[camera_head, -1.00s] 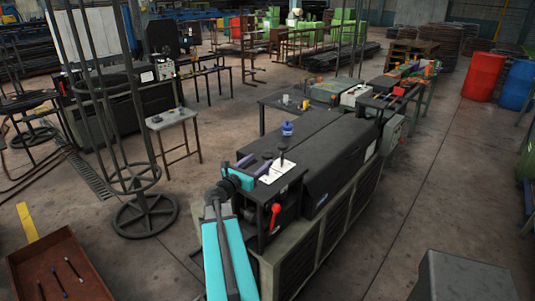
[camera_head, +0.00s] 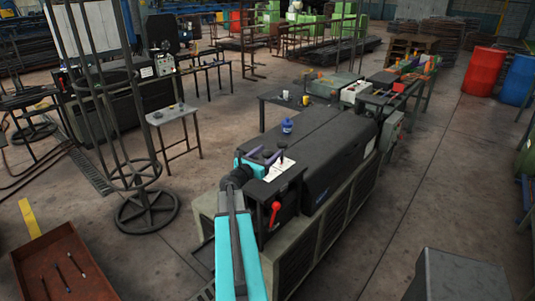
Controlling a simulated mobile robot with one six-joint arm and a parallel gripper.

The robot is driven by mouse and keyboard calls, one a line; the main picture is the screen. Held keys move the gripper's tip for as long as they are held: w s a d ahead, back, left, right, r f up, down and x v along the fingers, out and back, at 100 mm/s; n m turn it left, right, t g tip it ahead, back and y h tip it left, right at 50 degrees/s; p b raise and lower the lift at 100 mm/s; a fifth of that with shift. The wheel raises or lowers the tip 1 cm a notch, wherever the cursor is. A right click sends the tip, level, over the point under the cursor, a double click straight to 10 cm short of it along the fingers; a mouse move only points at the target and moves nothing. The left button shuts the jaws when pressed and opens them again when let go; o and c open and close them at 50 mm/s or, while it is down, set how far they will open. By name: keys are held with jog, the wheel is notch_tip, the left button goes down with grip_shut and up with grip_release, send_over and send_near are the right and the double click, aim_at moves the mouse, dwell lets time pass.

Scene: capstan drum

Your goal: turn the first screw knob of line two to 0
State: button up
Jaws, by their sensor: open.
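My gripper (camera_head: 268,152), with a teal body and two purple fingers, is open over the near end of the long dark machine (camera_head: 330,145). Small dark knobs stand there; one knob (camera_head: 283,144) shows by the far fingertip. Another dark shape sits between or just behind the fingers; I cannot tell whether they touch it. Which knob is the first of line two, and its setting, cannot be made out. A white sheet (camera_head: 283,167) lies on the machine top beside the gripper.
A blue bottle (camera_head: 288,126) stands on the machine behind the gripper. A red lever (camera_head: 274,215) sticks out at the near end. A round cage stand (camera_head: 146,210) is to the left, a rusty tray (camera_head: 50,250) at the lower left.

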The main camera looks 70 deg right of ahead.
jog(key=shift+c, duration=0.3)
jog(key=c, duration=1)
jog(key=shift+s+f+n+t+b, duration=0.1)
jog(key=shift+n+t+b, duration=0.4)
jog(key=shift+b, duration=0.45)
jog(key=n+t+b, duration=0.1)
jog(key=t+b, duration=0.2)
jog(key=shift+f+n, duration=0.1)
jog(key=shift+n, duration=0.2)
jog(key=shift+n+t+b, duration=0.6)
jog(key=shift+t+b, duration=0.4)
jog(key=shift+b, duration=0.05)
jog(key=shift+r+n+t+y+b, duration=0.1)
jog(key=shift+n+t+y+b, duration=0.4)
jog(key=shift+n+t+b, duration=0.7)
jog(key=shift+r+n+t+y+b, duration=0.1)
jog(key=shift+n+t+y+b, duration=0.45)
jog(key=shift+t+b, duration=1.1)
